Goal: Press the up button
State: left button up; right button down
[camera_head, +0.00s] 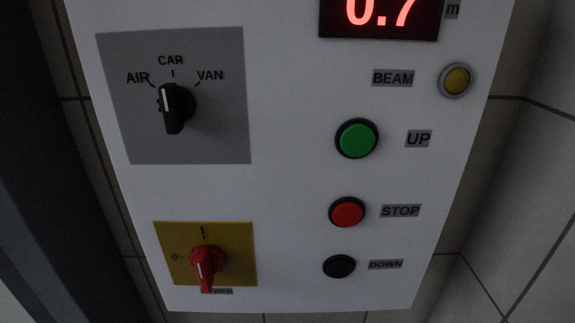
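The green UP button (357,139) sits in a dark ring on the right half of a white control panel (290,180) in the head view. A grey label reading UP (419,139) is to its right. The red STOP button (347,212) is below it, and the black DOWN button (339,266) is lowest. Nothing covers the UP button. Neither of my grippers shows in this view.
A red display (382,14) reads 0.7 at the top. A yellow BEAM lamp (456,80) is upper right. A black AIR/CAR/VAN selector knob (174,107) and a red power switch (206,266) are on the left. Tiled wall (535,150) lies behind.

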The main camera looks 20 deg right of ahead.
aim_at(358, 139)
jog(key=j+z, duration=0.85)
jog(key=k+j+z, duration=0.15)
jog(key=j+z, duration=0.25)
jog(key=k+j+z, duration=0.15)
jog(key=z, duration=0.25)
jog(key=j, duration=0.15)
